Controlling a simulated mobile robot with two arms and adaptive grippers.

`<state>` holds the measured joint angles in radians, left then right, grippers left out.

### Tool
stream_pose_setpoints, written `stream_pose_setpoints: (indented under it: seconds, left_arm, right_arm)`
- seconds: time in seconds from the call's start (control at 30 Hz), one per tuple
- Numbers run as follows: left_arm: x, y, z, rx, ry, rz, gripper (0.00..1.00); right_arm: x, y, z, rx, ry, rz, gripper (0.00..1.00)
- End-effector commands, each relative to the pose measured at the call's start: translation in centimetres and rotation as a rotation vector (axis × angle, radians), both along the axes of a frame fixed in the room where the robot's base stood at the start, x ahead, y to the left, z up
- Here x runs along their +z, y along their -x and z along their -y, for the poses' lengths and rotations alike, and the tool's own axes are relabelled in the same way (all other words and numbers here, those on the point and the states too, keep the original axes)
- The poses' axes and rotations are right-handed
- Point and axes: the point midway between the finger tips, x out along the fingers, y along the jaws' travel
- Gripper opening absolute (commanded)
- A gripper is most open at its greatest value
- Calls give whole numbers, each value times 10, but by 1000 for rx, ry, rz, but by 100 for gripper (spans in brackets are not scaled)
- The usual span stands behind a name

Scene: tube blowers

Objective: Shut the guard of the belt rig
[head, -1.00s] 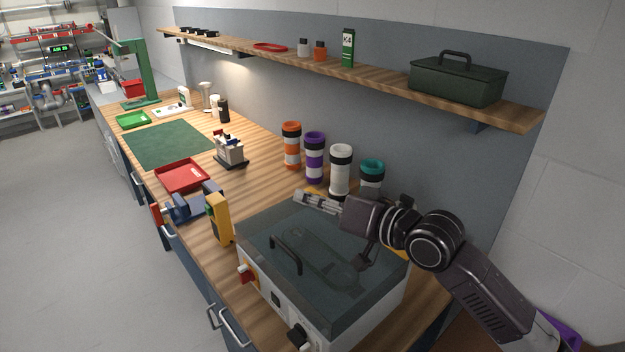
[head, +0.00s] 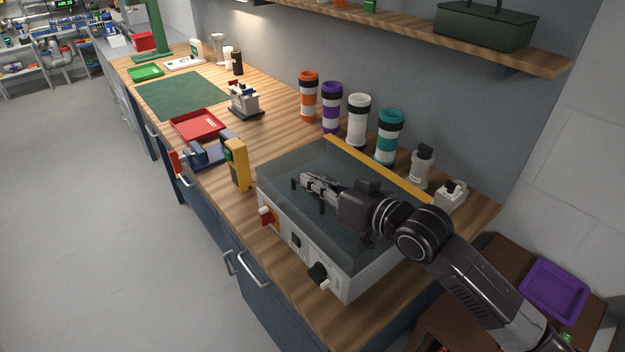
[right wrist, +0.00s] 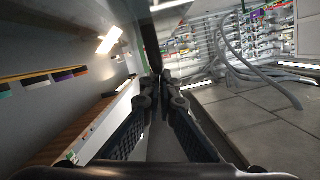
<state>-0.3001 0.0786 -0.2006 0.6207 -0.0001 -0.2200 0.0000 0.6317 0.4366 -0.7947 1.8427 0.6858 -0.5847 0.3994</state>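The belt rig (head: 352,277) is a pale box with knobs on its front, at the near end of the bench in the head view. Its smoky see-through guard (head: 329,157) lies over the top and looks lowered. A dark handle near the guard's front edge is mostly hidden by my right gripper (head: 306,183). That gripper reaches left, low over the guard; I cannot tell whether it touches it. Its fingers come together in the right wrist view (right wrist: 160,78), with nothing visibly held. My left gripper is not in view.
A yellow meter (head: 237,165) and a blue vise (head: 207,154) stand left of the rig. Several striped tubes, including a teal one (head: 389,138), stand behind it. A shelf (head: 420,35) with a green toolbox (head: 484,27) overhangs the back. Floor at left is clear.

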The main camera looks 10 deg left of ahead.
Motion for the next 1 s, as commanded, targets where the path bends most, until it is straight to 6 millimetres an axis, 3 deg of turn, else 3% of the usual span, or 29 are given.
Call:
stream_pose_setpoints:
  seconds: [0.43,0.57,0.77,0.83,1.0]
  left_arm:
    - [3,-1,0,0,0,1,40]
    - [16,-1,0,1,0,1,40]
    - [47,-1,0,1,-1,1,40]
    - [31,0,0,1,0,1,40]
    - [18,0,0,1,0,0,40]
  right_arm:
    - [-5,2,-1,2,8,-17,0]
    - [9,0,-1,1,8,-15,0]
    - [46,-6,-1,-4,0,-6,0]
    - [36,3,11,-5,4,-4,0]
    - [45,27,37,-5,3,0,0]
